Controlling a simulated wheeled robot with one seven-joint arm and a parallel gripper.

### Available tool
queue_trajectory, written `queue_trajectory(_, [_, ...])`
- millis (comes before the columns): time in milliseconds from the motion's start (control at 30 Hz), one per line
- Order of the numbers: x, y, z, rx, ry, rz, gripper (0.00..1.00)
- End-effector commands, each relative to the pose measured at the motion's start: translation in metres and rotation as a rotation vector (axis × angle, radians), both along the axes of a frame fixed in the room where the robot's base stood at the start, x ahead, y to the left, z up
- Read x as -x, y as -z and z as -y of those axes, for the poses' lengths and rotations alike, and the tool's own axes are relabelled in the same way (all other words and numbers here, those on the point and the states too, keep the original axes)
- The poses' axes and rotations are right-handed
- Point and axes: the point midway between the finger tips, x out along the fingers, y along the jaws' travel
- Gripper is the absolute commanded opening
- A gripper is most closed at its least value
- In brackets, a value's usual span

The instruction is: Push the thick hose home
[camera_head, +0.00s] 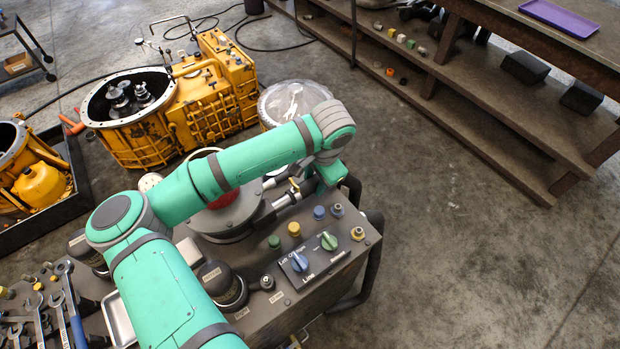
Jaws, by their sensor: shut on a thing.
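My teal arm crosses over a grey machine bench. My gripper (309,186) is at the end of the arm, low beside the bench's far edge, mostly hidden by the wrist. It is shut on what looks like the thick hose; the held part is hard to make out. A dark thick hose (352,190) curves down at the bench's right end, close to the wrist. A fitting with a yellow handle (294,184) sits just left of the gripper. The contact between hose and fitting is hidden.
The grey bench (345,262) carries coloured caps, a green knob (329,241) and a blue knob (299,262). Wrenches (70,305) lie at lower left. A yellow transmission (205,95) and a clear-lidded round tub (290,100) stand behind. Floor on the right is clear up to wooden shelving (500,130).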

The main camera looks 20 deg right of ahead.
Motion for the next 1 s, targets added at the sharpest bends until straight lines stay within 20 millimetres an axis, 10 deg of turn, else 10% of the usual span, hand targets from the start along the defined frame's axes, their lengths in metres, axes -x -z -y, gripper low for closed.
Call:
queue_trajectory(167, [0.001, 0.001, -0.005, -0.014, -0.001, -0.006, 0.0])
queue_trajectory(200, [0.001, 0.001, -0.005, -0.014, -0.002, -0.006, 0.38])
queue_trajectory(233, [0.001, 0.001, -0.005, -0.013, -0.002, -0.007, 0.41])
queue_trajectory(633, [0.002, -0.007, -0.001, -0.008, 0.001, -0.003, 0.41])
queue_trajectory(1000, [0.014, -0.07, 0.001, -0.007, 0.002, -0.002, 0.41])
